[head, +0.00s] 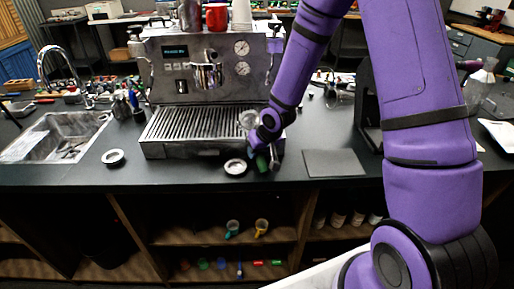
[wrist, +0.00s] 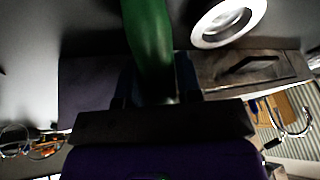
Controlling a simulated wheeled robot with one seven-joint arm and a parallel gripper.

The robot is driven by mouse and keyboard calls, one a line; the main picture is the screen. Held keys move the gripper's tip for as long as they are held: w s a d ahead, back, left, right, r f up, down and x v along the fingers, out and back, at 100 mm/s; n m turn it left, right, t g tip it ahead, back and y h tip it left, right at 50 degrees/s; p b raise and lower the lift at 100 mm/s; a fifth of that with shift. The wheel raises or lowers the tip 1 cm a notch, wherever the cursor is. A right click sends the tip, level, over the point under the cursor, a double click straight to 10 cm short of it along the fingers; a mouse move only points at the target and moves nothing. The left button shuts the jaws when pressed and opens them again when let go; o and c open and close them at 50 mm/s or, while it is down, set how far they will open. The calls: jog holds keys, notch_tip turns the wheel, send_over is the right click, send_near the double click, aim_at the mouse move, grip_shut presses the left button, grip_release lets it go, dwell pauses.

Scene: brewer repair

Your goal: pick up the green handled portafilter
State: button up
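The green handle of a portafilter (wrist: 149,35) runs from the top of the wrist view down between the two dark fingers of my gripper (wrist: 158,85). The fingers lie close against both sides of the handle and appear shut on it. In the head view my gripper (head: 264,157) is low over the counter's front, just right of the espresso machine's drip tray. A dark green bit shows at the fingers there. A round silvery piece, possibly the portafilter's basket, shows beside my wrist; its link to the handle is hidden.
The espresso machine (head: 205,65) stands behind. A white-rimmed ring (head: 235,167) lies left of my gripper and another ring (head: 113,157) farther left. A dark flat mat (head: 334,163) lies to the right. Teal-handled (head: 232,228) and yellow-handled (head: 261,227) portafilters are on the shelf below.

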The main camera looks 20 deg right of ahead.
grip_shut()
jog(key=shift+r, duration=0.1)
jog(key=shift+r, duration=4.95)
jog(key=shift+c, duration=0.5)
grip_release()
grip_shut()
